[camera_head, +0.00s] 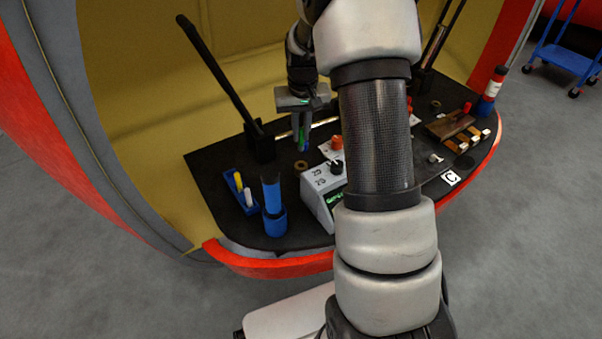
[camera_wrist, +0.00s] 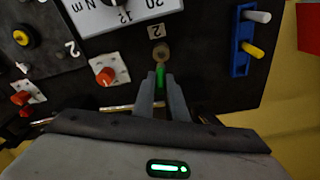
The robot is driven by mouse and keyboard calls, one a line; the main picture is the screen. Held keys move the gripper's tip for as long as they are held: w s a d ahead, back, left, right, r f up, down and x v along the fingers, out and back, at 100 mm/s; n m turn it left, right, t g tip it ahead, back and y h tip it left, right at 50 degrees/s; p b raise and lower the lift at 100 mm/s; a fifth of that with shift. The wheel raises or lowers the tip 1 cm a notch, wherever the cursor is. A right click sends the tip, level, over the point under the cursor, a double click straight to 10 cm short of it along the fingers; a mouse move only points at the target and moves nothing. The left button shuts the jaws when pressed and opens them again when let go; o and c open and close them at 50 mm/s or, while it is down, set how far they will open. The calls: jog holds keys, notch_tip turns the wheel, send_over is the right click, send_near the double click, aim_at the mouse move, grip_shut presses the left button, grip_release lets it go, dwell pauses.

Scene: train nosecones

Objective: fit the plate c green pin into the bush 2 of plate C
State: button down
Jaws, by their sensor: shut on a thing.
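My gripper (camera_wrist: 161,92) is shut on the green pin (camera_wrist: 160,76), which sticks out between the fingertips. A brass ring-like bush (camera_wrist: 162,53) with a "2" label (camera_wrist: 157,31) lies just beyond the pin's tip in the wrist view; I cannot tell whether they touch. In the head view my gripper (camera_head: 302,148) points down over the black panel, and the brass ring (camera_head: 301,165) shows just below it. A "C" label (camera_head: 451,178) lies at the panel's right; I cannot tell which area it names.
A grey dial box (camera_head: 322,190) stands close to the gripper. A blue tray with white and yellow pegs (camera_head: 241,192) and a blue cylinder (camera_head: 273,205) are at the left. A black lever (camera_head: 225,90) rises behind. Orange knobs (camera_wrist: 105,74) sit on the panel.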

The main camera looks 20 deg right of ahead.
aim_at(301, 150)
notch_tip(301, 150, down, 9)
jog(key=shift+r+b, duration=0.15)
jog(key=shift+b, duration=0.85)
jog(key=shift+f, duration=0.25)
jog(key=c, duration=1.8)
grip_release()
jog(key=shift+o, duration=0.2)
jog(key=shift+r, duration=0.1)
